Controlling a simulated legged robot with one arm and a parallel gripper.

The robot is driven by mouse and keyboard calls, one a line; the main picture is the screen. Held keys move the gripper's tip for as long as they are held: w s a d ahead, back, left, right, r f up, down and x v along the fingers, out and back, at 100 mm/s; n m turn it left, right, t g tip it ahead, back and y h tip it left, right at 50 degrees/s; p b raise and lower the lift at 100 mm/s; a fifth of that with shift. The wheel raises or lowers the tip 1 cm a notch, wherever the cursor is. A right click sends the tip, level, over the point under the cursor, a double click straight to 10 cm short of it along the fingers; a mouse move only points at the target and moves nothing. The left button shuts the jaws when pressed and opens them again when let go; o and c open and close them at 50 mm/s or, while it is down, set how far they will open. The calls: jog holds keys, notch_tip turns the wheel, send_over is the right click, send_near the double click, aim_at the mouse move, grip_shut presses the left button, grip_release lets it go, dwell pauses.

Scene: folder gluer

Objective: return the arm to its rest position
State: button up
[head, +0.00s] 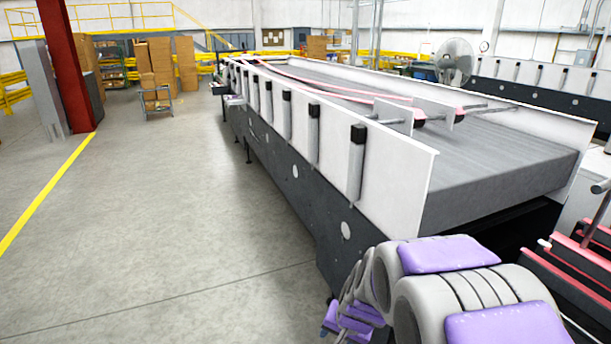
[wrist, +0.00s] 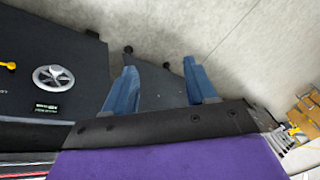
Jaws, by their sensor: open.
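My gripper (wrist: 160,84) shows in the wrist view as two blue fingers spread apart, with nothing between them. Behind the fingers are a dark machine panel and grey floor. It touches nothing that I can see. My grey arm with purple pads (head: 450,257) is folded at the lower right of the head view, close to the machine's near end.
The long folder gluer (head: 300,185) runs away on the right, with a grey belt bed. Its dark panel carries a silver round wheel (wrist: 53,77) and small display (wrist: 46,108). Open floor (head: 150,230) lies left; a red column (head: 66,70) and cardboard boxes (head: 160,60) stand farther back.

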jog(key=s+d+r+n+g, duration=0.1)
jog(key=s+d+r, duration=0.1)
jog(key=s, duration=0.8)
jog(key=s+d+r+n+g+h, duration=0.1)
jog(key=s+r, duration=0.3)
jog(key=s, duration=0.6)
jog(key=s+d+r+n+g+h, duration=0.1)
jog(key=s+d+r+n+g, duration=0.1)
jog(key=s, duration=0.8)
jog(key=shift+s+d+r+g, duration=0.25)
jog(key=shift+d+r+g, duration=0.35)
jog(key=shift+d, duration=0.25)
